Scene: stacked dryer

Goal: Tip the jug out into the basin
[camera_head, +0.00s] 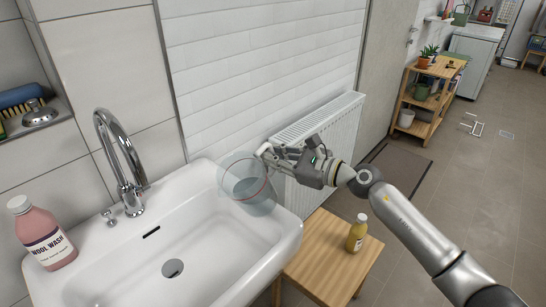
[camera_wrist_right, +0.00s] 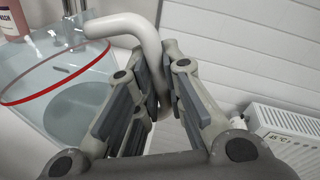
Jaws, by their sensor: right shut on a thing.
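The clear jug (camera_head: 240,186) has a red line around it, a white handle and bluish water inside. It hangs over the right back part of the white basin (camera_head: 218,243), above the rim, and looks somewhat tilted. My right gripper (camera_head: 277,157) is shut on the jug's handle, to the right of the basin. In the right wrist view the handle (camera_wrist_right: 122,25) runs between the fingers of the right gripper (camera_wrist_right: 162,92), and the jug (camera_wrist_right: 75,85) with its water is at the left. No stream of water shows. My left gripper is not in view.
A chrome tap (camera_head: 122,160) arches over the basin's back left. A pink wool wash bottle (camera_head: 45,234) stands on the left rim. A yellow bottle (camera_head: 356,233) stands on a wooden stool (camera_head: 325,262) right of the basin. A white radiator (camera_head: 318,128) is behind my right gripper.

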